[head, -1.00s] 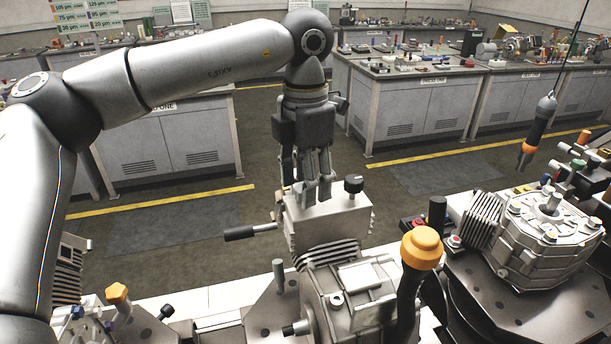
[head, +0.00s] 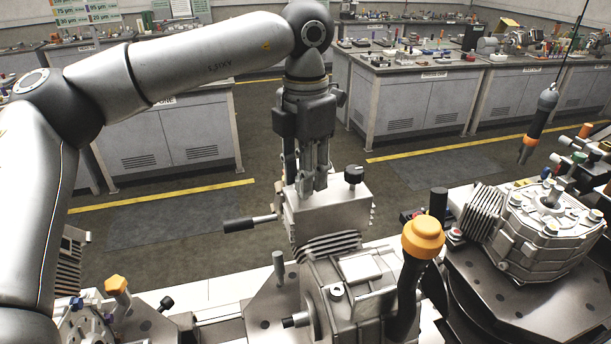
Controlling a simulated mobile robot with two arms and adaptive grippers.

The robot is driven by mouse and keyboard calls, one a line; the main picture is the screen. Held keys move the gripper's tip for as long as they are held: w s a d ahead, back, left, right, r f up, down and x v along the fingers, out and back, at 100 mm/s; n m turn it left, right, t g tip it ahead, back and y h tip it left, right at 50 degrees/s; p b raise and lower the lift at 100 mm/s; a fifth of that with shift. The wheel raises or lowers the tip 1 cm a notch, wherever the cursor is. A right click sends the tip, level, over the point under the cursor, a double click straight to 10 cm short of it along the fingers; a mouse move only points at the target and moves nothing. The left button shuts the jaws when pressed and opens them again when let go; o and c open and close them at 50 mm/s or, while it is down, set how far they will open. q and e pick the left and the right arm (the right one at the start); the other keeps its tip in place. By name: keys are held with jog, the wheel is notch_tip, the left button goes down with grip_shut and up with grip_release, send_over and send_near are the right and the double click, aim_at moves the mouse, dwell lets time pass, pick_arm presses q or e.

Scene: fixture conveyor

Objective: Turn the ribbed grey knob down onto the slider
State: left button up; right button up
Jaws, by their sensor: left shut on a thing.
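My left gripper (head: 310,191) points straight down at the top of a grey metal block (head: 330,219) in the middle of the head view. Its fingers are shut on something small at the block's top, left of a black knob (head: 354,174). I take the held thing to be the ribbed grey knob; the fingers hide it, so its ribs and its seating cannot be seen. The slider is not clearly told apart; the block under the fingers may be part of it. My right gripper is not in view.
A black-handled lever (head: 240,224) sticks out left of the block. An orange-capped dark post (head: 423,238) stands to the right in front. A second metal housing (head: 545,228) is at the right, with a hanging screwdriver-like tool (head: 540,120) above. Grey benches (head: 420,100) stand behind.

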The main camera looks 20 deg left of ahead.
pick_arm(q)
jog(key=o, duration=1)
notch_tip(320, 180, up, 12)
jog(key=shift+f, duration=0.15)
dwell(0.3)
